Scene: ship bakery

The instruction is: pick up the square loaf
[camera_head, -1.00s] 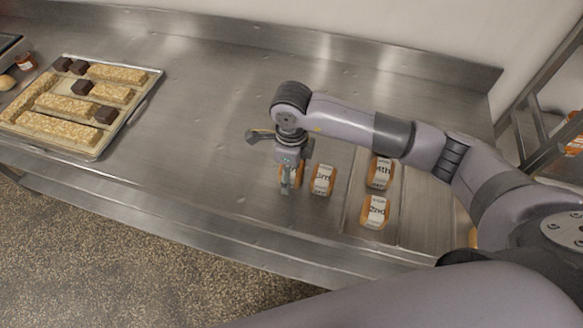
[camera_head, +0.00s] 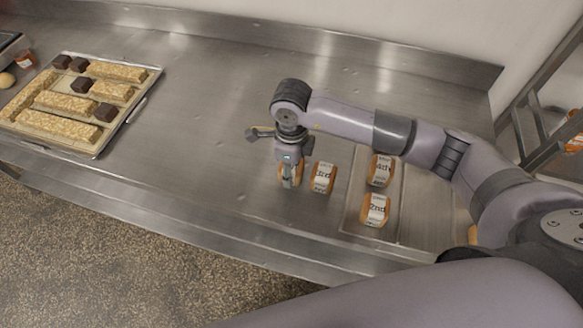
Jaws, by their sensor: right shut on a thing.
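My right gripper (camera_head: 289,182) points down over the steel counter and is shut on a small orange-brown loaf (camera_head: 297,172). The gripper hides most of this loaf, so its full shape and label cannot be seen. A similar loaf with a white printed band (camera_head: 323,177) stands just to the right, close beside the gripper. Two more banded loaves, an upper one (camera_head: 381,170) and a lower one (camera_head: 376,210), lie on a flat tray (camera_head: 398,222) further right. My left gripper is not in view.
A tray (camera_head: 103,148) of long pale bars and dark cubes sits on the counter (camera_head: 205,110) at left. A small jar (camera_head: 26,60) stands beyond it. The counter between that tray and my gripper is clear. A metal rack (camera_head: 545,135) stands at right.

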